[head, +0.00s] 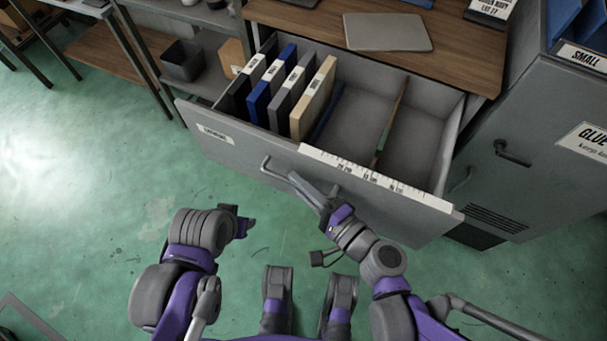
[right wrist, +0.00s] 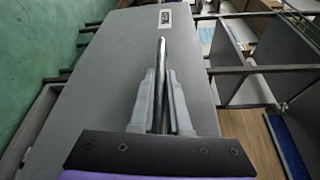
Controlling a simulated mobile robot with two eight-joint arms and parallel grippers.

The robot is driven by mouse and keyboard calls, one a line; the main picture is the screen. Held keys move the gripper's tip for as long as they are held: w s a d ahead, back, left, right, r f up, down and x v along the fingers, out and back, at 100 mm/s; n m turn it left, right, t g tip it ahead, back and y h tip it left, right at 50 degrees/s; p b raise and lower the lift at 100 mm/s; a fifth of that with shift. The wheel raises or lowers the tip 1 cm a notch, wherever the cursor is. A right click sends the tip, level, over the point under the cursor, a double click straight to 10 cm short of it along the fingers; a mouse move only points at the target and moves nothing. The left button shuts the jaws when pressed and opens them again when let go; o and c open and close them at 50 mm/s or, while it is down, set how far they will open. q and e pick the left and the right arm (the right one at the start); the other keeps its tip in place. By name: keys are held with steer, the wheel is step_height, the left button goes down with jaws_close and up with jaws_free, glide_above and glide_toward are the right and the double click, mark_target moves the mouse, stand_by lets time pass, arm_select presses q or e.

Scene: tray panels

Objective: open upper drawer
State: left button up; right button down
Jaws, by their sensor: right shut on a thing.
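The upper drawer (head: 245,147) is a wide grey drawer under the wooden desktop, and it stands pulled well out with its inside in view. Its bar handle (head: 267,165) runs along the front panel. My right gripper (head: 305,187) is at the handle and shut on it; in the right wrist view its two fingers (right wrist: 160,105) close around the handle bar (right wrist: 161,60), with the drawer front (right wrist: 105,75) beyond. My left arm is at the lower left in the head view, with its gripper (head: 243,226) apart from the drawer; its fingers are too unclear to judge.
Upright binders (head: 285,88) and thin dividers (head: 390,125) stand in the drawer. A grey flat case (head: 387,32) lies on the wooden desktop (head: 460,60). A grey cabinet (head: 550,130) stands at right, a shelf with a dark bin (head: 183,62) at left. The green floor is clear at left.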

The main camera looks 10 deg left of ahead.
steer(key=shift+s, duration=0.1)
steer(key=c, duration=0.9)
jaws_free()
